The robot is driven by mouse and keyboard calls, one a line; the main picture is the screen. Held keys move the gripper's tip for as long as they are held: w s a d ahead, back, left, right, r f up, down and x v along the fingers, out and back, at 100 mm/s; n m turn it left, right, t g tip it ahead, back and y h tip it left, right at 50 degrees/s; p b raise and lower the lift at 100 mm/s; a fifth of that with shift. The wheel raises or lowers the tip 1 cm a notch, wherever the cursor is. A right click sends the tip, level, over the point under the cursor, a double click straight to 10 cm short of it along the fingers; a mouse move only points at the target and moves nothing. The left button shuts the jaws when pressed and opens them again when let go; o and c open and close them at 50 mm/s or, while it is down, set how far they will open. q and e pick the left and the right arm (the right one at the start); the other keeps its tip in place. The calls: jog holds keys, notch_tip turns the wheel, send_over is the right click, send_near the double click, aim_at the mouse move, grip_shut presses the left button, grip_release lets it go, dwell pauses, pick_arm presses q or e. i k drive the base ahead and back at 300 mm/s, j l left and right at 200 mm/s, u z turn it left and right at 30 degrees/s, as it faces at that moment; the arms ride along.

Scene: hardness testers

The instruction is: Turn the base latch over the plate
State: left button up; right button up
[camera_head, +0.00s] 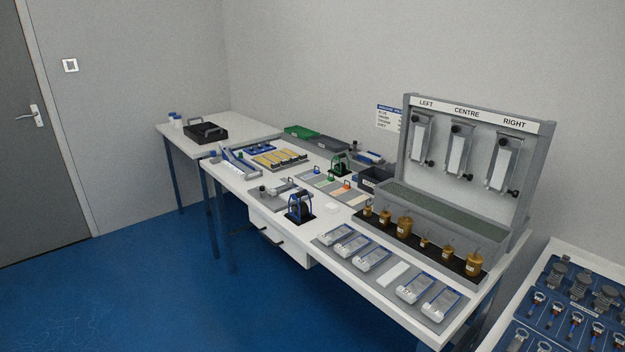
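Neither of my grippers shows in the head view. I cannot make out a base latch at this distance. A grey device (280,190) sits near the front edge of the white table, with small dark parts on it. A blue and black stand (299,207) is on a dark pad just right of it. A green and black stand (340,164) is farther back. A board of small plates (330,184) with coloured tabs lies between the two stands. Which plate belongs with the latch I cannot tell.
The long white table (335,222) also bears grey trays of testers (391,275), brass weights (404,227) and a rack labelled LEFT, CENTRE, RIGHT (469,150). A side table (240,126) holds a black tray (206,132). A blue tool board (570,300) is at lower right. The blue floor (130,290) in front is clear.

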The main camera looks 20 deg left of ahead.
aim_at(260, 189)
jog(key=i+j+z, duration=0.25)
jog(key=j, duration=0.25)
jog(key=i+j+z, duration=0.1)
jog(key=j+z, duration=0.15)
jog(key=j, duration=0.2)
jog(key=i+j+z, duration=0.25)
jog(key=j, duration=0.3)
jog(key=j+z, duration=0.25)
jog(key=j, duration=0.3)
